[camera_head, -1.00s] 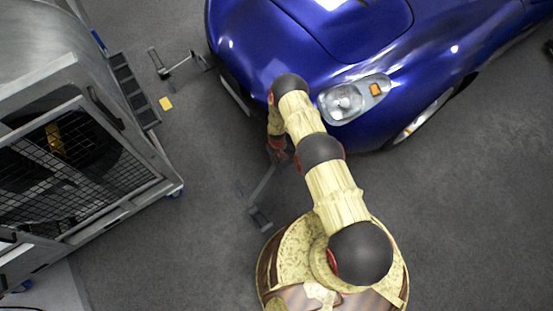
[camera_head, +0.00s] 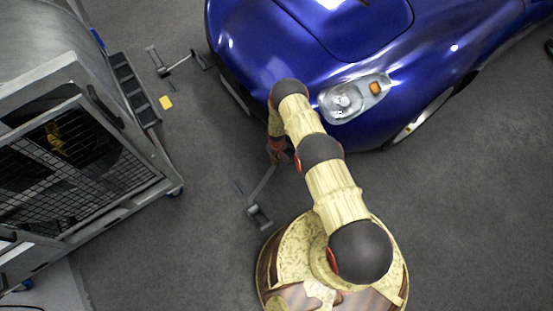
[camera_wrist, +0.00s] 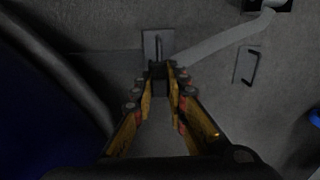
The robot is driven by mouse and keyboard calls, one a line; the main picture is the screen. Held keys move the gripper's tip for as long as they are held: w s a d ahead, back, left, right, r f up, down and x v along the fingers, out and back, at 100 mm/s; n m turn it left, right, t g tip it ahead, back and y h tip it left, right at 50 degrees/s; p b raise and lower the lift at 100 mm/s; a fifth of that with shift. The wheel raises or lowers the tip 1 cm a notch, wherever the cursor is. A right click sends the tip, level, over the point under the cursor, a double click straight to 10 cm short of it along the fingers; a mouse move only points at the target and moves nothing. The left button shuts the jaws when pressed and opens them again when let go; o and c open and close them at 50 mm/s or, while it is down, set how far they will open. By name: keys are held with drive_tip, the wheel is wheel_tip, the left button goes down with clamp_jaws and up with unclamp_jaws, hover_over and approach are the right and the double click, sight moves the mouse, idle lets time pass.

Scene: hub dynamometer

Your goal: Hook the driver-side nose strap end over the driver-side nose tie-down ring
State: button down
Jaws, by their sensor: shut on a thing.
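My gripper (camera_wrist: 159,82) is shut on the dark strap end (camera_wrist: 158,70) at its fingertips in the wrist view. The grey strap (camera_wrist: 225,39) runs from it to the upper right; it also shows in the head view (camera_head: 264,183). A pale plate with a dark upright bar, apparently the tie-down ring (camera_wrist: 158,44), lies just beyond the fingertips. Whether the strap end touches the ring I cannot tell. In the head view my gripper (camera_head: 277,153) is low beside the blue car's nose, and the ring is not distinguishable there.
The strap's floor anchor (camera_head: 260,216) stands near my base. A thin dark bar (camera_wrist: 250,67) shows to the right in the wrist view. The blue car (camera_head: 260,60) is close to my arm. A wheeled metal cage unit (camera_head: 80,150) stands left. Another strap (camera_head: 180,64) is farther off.

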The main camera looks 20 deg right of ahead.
drive_tip(key=shift+f, duration=0.25)
drive_tip(key=shift+f, duration=0.35)
drive_tip(key=shift+f, duration=0.1)
drive_tip(key=c, duration=1.7)
unclamp_jaws()
wheel_tip(320, 180, up, 12)
